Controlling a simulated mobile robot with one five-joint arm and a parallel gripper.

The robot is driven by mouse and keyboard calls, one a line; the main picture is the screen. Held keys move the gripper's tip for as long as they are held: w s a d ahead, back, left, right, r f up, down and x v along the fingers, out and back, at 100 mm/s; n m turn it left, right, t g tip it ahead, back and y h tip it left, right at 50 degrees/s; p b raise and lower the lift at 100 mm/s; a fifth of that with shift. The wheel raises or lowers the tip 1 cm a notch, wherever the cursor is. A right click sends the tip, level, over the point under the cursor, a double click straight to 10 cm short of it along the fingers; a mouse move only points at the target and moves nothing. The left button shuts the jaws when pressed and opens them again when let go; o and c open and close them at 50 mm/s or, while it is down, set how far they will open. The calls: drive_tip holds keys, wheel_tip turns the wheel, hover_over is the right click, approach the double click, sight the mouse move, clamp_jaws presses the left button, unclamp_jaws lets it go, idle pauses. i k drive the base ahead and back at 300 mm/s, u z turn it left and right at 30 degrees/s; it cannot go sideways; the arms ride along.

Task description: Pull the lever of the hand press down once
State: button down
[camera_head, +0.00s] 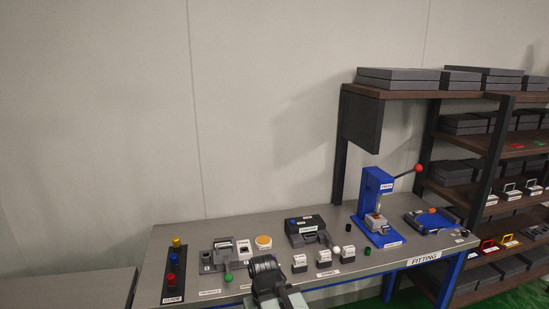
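The hand press (368,188) is blue with a PRESS label and stands toward the right part of the bench. A small grey and reddish piece (375,220) sits on the press base under the ram. My gripper (264,266) is at the bottom middle of the view, well left of the press and apart from its lever. It is dark and seen from behind, so its fingers cannot be made out.
The grey bench (215,230) carries a GUIDE stand (174,270) with coloured knobs, a unit with a green knob (228,277), a dark machine (307,231), several small white-labelled blocks and a blue fixture (430,221). A shelf rack (490,150) with grey boxes stands at the right.

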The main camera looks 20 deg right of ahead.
sight(417, 167)
drive_tip(key=z, duration=1.35)
